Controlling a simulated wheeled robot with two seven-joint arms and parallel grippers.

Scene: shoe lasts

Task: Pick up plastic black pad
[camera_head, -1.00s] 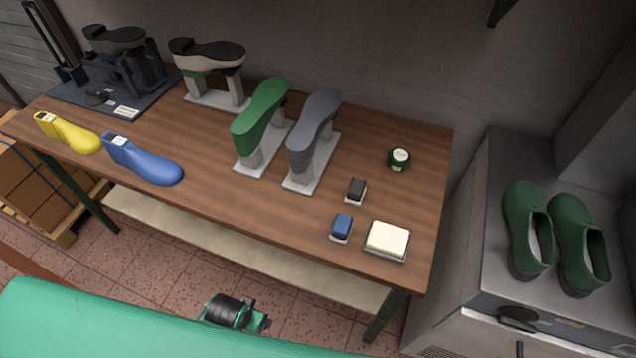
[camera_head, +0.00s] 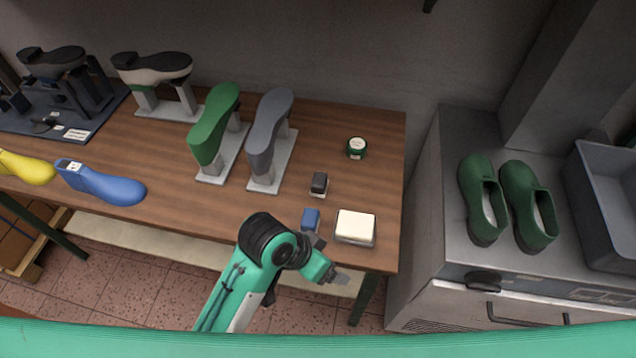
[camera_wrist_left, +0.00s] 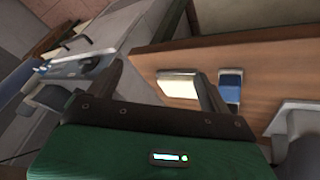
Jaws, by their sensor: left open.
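The black pad (camera_head: 319,183) is a small dark block on a light base, on the right part of the wooden table. It stands behind the blue pad (camera_head: 310,218), which my arm partly covers from below. My left gripper (camera_head: 340,278) is low, in front of the table's front edge and apart from the black pad. The blue pad (camera_wrist_left: 230,85) shows beyond the right finger there. I cannot make out the black pad in that view. My right gripper is not in view.
A white pad (camera_head: 355,226) sits right of the blue pad. A round green tin (camera_head: 357,147) is behind. Grey (camera_head: 270,135) and green (camera_head: 214,125) shoe lasts stand on the left. Green clogs (camera_head: 528,205) rest on a metal cabinet (camera_head: 440,215). Table between tin and pads is clear.

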